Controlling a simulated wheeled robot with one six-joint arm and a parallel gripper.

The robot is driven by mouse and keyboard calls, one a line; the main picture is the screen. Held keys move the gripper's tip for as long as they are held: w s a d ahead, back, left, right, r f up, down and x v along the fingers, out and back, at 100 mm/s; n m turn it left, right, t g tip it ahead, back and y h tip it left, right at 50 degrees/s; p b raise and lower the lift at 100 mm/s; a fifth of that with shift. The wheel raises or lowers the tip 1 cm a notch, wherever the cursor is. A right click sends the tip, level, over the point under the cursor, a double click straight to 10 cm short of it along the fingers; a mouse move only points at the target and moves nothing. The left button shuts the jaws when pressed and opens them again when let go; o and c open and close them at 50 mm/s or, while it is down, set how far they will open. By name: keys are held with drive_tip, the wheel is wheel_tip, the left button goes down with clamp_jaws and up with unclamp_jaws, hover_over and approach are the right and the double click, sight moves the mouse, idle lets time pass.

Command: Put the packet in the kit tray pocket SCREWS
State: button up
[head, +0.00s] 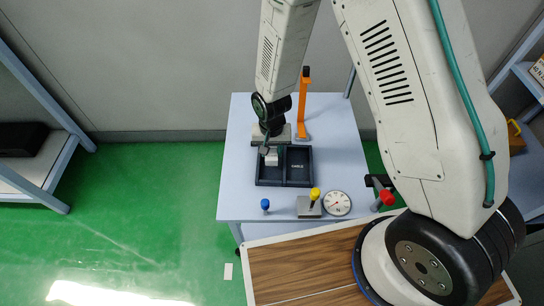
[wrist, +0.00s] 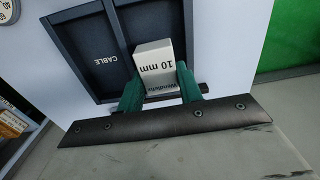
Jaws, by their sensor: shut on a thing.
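My gripper (head: 269,148) is shut on a small white packet (head: 271,159), over the left part of the dark kit tray (head: 285,184). In the wrist view the green fingers of my gripper (wrist: 160,92) press the sides of the packet (wrist: 155,62). Its face reads "10 mm", with a second line too unclear to read. The tray (wrist: 121,28) shows two pockets there; the left one reads CABLE. The packet is over the other pocket and hides any label in it. I cannot tell whether it touches the pocket floor.
An orange post (head: 302,105) stands behind the tray on the pale table (head: 343,150). In front are a blue knob (head: 265,204), a yellow-topped lever (head: 314,194) and a round dial (head: 337,203). A red knob (head: 387,197) is at the right. The table's left side is clear.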

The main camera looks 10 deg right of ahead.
sight(271, 157)
drive_tip(key=shift+f, duration=1.85)
drive_tip(key=o, duration=0.7)
drive_tip(key=shift+f, duration=0.15)
